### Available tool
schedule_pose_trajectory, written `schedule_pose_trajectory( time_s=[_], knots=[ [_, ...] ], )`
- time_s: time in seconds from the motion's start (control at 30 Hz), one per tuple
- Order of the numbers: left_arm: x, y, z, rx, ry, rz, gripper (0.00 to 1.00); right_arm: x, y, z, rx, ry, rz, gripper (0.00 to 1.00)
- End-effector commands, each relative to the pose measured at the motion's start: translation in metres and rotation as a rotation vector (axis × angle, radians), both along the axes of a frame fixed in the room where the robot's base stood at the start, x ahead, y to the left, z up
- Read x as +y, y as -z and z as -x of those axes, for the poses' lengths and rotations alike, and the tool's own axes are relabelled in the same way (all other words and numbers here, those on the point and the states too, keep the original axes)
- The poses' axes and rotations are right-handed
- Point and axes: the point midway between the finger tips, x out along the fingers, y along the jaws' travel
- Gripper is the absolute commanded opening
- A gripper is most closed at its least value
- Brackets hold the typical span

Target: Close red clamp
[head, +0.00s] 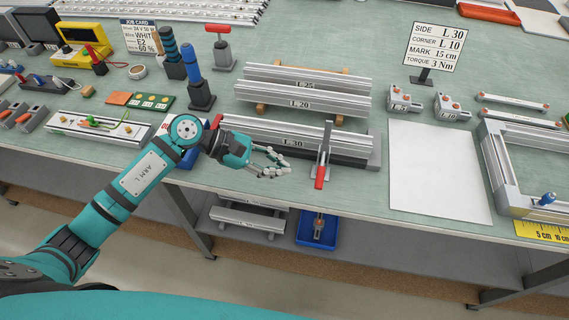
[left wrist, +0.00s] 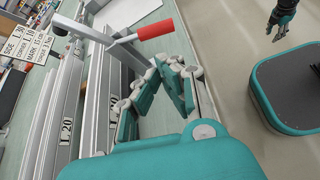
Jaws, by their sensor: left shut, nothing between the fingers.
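The red clamp (head: 324,150) is a grey bar clamp with a red handle, set across the L 30 profile (head: 275,139) near its right end. In the left wrist view its red handle (left wrist: 157,32) sticks out to the right of the grey profile, ahead of the fingers. My left gripper (head: 284,166) is shut and empty, left of the handle and apart from it, in front of the profile. In the left wrist view the left gripper's fingers (left wrist: 152,80) point toward the clamp. My right gripper (left wrist: 273,33) shows small at the upper right of that view; its jaw state is unclear.
Profiles L 20 (head: 300,104) and L 25 (head: 305,84) lie behind. A white sheet (head: 438,170) is to the right, with a metal frame (head: 525,165) beyond it. A second red-handled tool (head: 222,48) stands at the back. A blue tray (head: 316,230) is on the lower shelf.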

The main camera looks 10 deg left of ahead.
Motion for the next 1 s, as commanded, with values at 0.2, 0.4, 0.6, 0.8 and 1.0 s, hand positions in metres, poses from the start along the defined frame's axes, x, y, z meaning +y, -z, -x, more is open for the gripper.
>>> schedule_pose_trajectory(
  time_s=[0.2, 0.4, 0.6, 0.8, 1.0],
  knots=[
    [-0.037, 0.016, -0.005, 0.003, 0.001, 0.005, 0.00, 0.001, -0.019, 0.000, -0.001, 0.000, -0.001, 0.40],
    [-0.060, 0.032, -0.009, 0.002, 0.000, 0.003, 0.00, 0.002, -0.027, 0.000, -0.001, 0.001, -0.002, 0.40],
    [-0.068, 0.038, -0.010, 0.001, 0.000, 0.001, 0.00, 0.002, -0.028, 0.000, -0.002, 0.001, -0.002, 0.40],
    [-0.068, 0.038, -0.010, 0.001, 0.000, 0.001, 0.00, 0.002, -0.028, 0.000, -0.002, 0.001, -0.002, 0.40],
    [-0.068, 0.038, -0.010, 0.007, 0.000, 0.000, 0.00, 0.001, -0.028, -0.001, -0.002, 0.001, -0.002, 0.40]
  ],
)
